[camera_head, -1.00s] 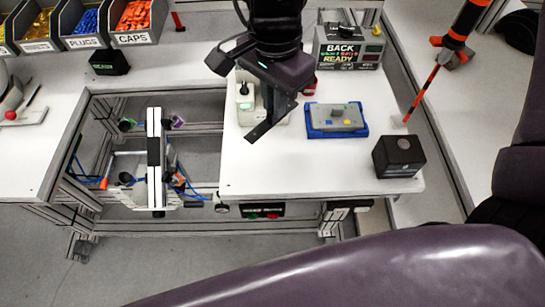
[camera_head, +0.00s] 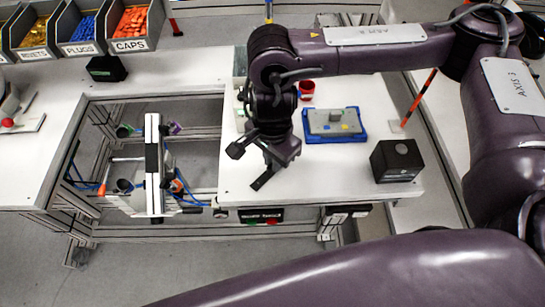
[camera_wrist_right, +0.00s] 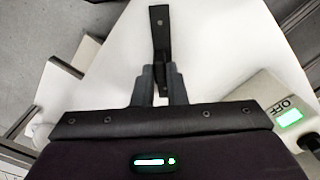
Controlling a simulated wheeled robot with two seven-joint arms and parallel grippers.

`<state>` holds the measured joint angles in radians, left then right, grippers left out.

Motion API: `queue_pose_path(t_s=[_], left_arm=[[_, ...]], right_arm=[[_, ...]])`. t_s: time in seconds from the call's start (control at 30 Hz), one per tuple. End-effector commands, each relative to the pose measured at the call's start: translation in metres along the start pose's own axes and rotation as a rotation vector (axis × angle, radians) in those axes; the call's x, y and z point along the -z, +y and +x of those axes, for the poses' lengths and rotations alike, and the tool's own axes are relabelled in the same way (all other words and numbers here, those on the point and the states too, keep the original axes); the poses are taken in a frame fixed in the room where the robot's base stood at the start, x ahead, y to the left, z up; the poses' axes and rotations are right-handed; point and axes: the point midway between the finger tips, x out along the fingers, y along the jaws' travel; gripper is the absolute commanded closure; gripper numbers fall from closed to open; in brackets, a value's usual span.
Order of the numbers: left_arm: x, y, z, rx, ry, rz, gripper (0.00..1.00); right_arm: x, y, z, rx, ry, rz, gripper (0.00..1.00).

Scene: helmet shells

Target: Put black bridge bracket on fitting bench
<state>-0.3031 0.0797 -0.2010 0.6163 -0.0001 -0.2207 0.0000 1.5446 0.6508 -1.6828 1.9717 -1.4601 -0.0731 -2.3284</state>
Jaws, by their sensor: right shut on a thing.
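The black bridge bracket (camera_head: 263,181) is a narrow dark strip, held low over the front left part of the white bench top (camera_head: 335,187). I cannot tell whether it touches the surface. My right gripper (camera_head: 271,163) is shut on it and points down. In the right wrist view the bracket (camera_wrist_right: 160,32) sticks out beyond the fingers of my right gripper (camera_wrist_right: 160,82), with a small hole near its far end. The fingers hide part of it. My left gripper is not in view.
A blue tray with a grey block (camera_head: 334,123) and a black box (camera_head: 396,161) stand to the right on the bench. A red cup (camera_head: 306,90) is behind. A metal fixture (camera_head: 153,165) stands in the open gap at left. The front middle of the bench is clear.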

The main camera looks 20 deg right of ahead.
Motion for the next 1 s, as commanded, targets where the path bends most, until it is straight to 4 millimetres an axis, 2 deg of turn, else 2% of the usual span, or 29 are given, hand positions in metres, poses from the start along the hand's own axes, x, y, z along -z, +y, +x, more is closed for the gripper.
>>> queue_pose_path(t_s=[0.2,0.4,0.43,0.6,0.87,1.0], left_arm=[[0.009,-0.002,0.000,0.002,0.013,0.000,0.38],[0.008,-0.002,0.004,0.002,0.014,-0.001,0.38],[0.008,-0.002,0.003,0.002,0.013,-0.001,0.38],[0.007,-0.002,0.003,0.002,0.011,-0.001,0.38],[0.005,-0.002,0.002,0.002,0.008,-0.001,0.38],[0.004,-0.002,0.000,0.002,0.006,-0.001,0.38]], right_arm=[[0.000,0.000,0.002,0.001,0.000,-0.001,1.00],[0.000,0.000,0.007,0.001,0.000,0.000,1.00],[0.000,0.000,0.006,0.001,0.000,0.000,0.86],[0.000,0.000,0.005,0.001,0.000,0.000,0.66],[0.000,0.000,0.004,0.001,0.000,0.000,0.66],[0.001,-0.001,-0.004,0.005,0.002,-0.001,0.66]])
